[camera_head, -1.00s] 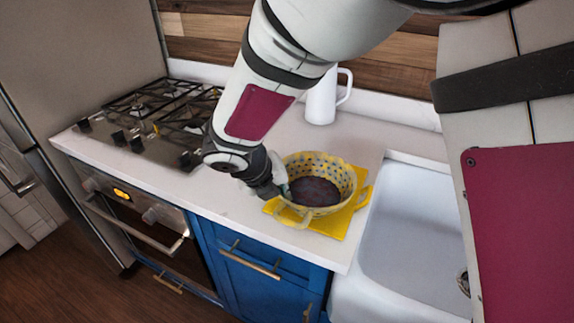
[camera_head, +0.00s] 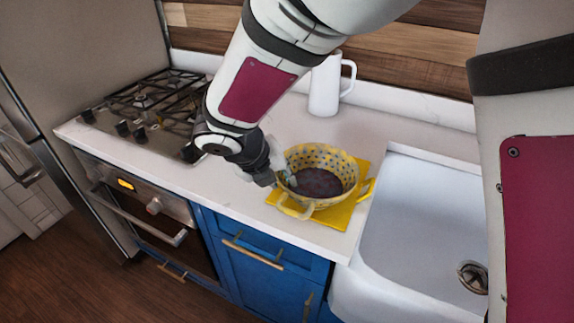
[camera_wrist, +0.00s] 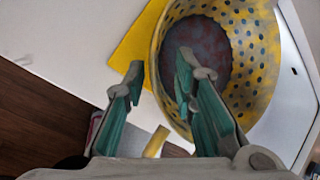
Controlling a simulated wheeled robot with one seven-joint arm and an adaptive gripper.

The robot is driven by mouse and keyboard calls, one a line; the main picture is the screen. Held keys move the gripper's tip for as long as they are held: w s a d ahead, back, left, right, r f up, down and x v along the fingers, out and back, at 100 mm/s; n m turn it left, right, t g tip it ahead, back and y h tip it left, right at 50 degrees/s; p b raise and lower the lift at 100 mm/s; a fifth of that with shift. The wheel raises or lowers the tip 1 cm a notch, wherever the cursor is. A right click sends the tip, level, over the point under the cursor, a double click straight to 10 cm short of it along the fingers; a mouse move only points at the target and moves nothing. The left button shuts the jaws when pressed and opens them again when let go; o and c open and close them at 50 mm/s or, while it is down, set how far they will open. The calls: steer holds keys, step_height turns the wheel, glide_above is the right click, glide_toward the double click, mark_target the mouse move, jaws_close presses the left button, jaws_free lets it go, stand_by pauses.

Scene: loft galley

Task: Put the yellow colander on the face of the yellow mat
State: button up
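The yellow colander (camera_head: 335,160), dotted with dark holes and with a handle on each side, stands upright on the yellow mat (camera_head: 345,214). The mat shows around its lower and right sides. My gripper (camera_head: 284,176) is at the colander's left rim. In the wrist view, the gripper (camera_wrist: 160,73) has its fingers apart, one over the colander's (camera_wrist: 262,85) inside and one outside the rim above the mat (camera_wrist: 134,46). A gap shows between each finger and the wall, though exact contact is hard to tell.
A white sink (camera_head: 420,215) lies close to the right of the mat. A gas hob (camera_head: 150,110) is at the left and a white pitcher (camera_head: 324,88) stands behind the colander. The counter's front edge (camera_head: 225,205) is close to the mat.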

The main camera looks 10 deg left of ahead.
steer(key=v, duration=0.9)
steer(key=s+d+r+m+g, duration=0.1)
steer(key=s+d+r+m, duration=0.25)
steer(key=d+m, duration=0.65)
steer(key=s+d+r+m+g, duration=0.1)
steer(key=s+d+r+m, duration=0.3)
steer(key=d+m, duration=0.65)
steer(key=s+d+m+y, duration=0.1)
steer(key=s+d+m, duration=0.3)
steer(key=m, duration=0.5)
steer(key=s+d+m+y, duration=0.2)
steer(key=s+d+m, duration=0.2)
steer(key=m, duration=0.6)
steer(key=s, duration=0.2)
steer(key=shift+s+r+t+p, duration=0.3)
steer(key=shift+r+t, duration=0.1)
steer(key=shift+m, duration=0.25)
